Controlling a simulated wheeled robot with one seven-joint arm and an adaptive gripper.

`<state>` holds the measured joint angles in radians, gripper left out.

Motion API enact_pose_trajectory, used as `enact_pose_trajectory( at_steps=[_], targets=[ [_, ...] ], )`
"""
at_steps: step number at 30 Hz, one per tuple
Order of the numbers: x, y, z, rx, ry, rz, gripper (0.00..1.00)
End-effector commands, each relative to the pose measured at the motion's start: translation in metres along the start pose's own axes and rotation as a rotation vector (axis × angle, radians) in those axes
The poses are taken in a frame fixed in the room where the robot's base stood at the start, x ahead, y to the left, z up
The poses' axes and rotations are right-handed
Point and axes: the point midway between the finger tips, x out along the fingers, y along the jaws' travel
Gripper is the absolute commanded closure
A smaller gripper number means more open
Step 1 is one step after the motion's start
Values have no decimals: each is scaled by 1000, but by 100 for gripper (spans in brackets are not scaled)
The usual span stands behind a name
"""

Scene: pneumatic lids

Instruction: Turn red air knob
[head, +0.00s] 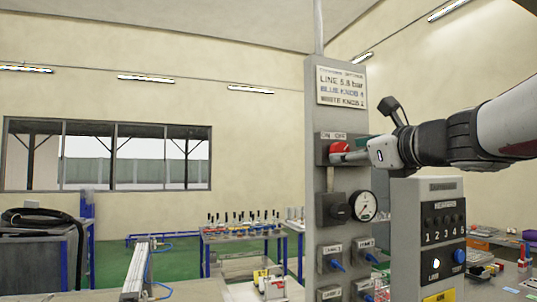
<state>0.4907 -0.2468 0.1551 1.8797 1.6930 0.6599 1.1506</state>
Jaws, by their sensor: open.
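The red air knob (339,148) sits near the top of a grey upright panel (317,100), under small ON/OFF lettering. My gripper (350,154) reaches in from the right with its fingertips at the knob, overlapping its lower right side. My gripper is open. I cannot tell from this view whether the fingers touch the knob or straddle it. Part of the knob's mount is hidden behind my gripper.
Below the knob are a black knob (338,212), a round pressure gauge (363,206) and blue-levered valves (333,258). A grey heater control box (428,240) stands close under my arm. A white sign (341,88) is above. Workbenches (240,231) stand behind.

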Motion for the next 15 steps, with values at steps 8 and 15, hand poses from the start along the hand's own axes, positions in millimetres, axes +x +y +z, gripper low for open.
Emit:
enact_pose_trajectory(
  at_steps=[8, 15],
  targets=[
    [27, 0, 0, 0, 0, 0, 47],
    [30, 0, 0, -1, 0, 0, 47]
  ],
)
